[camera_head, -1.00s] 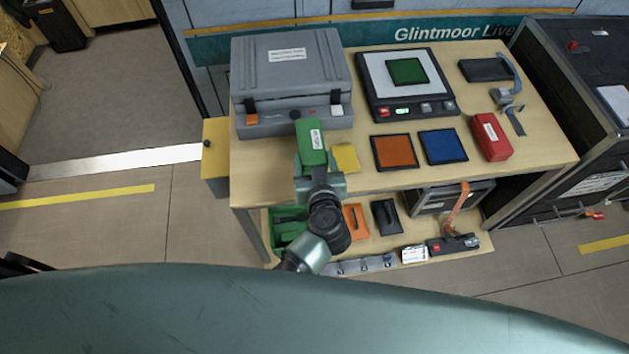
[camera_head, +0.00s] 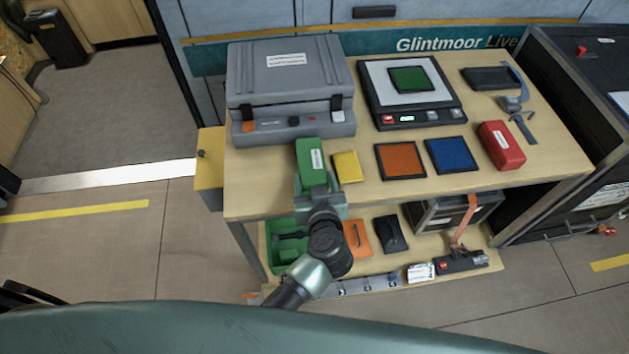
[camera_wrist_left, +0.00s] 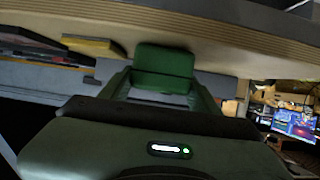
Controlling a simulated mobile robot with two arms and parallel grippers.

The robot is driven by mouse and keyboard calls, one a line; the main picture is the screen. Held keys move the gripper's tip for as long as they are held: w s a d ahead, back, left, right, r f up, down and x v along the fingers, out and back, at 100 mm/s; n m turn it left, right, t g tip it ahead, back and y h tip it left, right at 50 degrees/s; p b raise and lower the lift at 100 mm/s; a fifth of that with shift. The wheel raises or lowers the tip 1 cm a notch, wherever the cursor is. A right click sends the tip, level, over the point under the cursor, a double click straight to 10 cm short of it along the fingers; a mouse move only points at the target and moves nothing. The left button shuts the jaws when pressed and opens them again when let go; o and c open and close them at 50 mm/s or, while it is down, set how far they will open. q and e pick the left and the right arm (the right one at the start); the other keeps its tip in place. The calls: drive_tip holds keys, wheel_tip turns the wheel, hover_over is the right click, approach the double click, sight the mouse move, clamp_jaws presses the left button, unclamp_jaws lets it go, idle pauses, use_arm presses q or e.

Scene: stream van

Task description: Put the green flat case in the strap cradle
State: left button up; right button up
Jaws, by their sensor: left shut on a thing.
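The green case (camera_head: 312,163) with a white label is in my left gripper (camera_head: 317,188), at the front edge of the tabletop below the grey hard case. In the left wrist view the green case (camera_wrist_left: 165,65) sits between the fingertips (camera_wrist_left: 165,92). A grey-blue strap piece (camera_head: 514,103) lies at the right of the tabletop. An orange strap (camera_head: 466,222) hangs over a dark-framed unit on the lower shelf. I cannot tell for sure which is the strap cradle. My right gripper is not in view.
The grey hard case (camera_head: 290,85) stands behind the green case. A yellow block (camera_head: 347,167) is close to its right. Orange (camera_head: 400,160) and blue (camera_head: 447,155) square pads, a red case (camera_head: 500,146) and a scale-like device (camera_head: 380,100) with a green square crowd the tabletop.

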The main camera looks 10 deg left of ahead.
use_arm(q)
drive_tip(key=o, duration=1.8)
drive_tip(key=shift+f, duration=0.1)
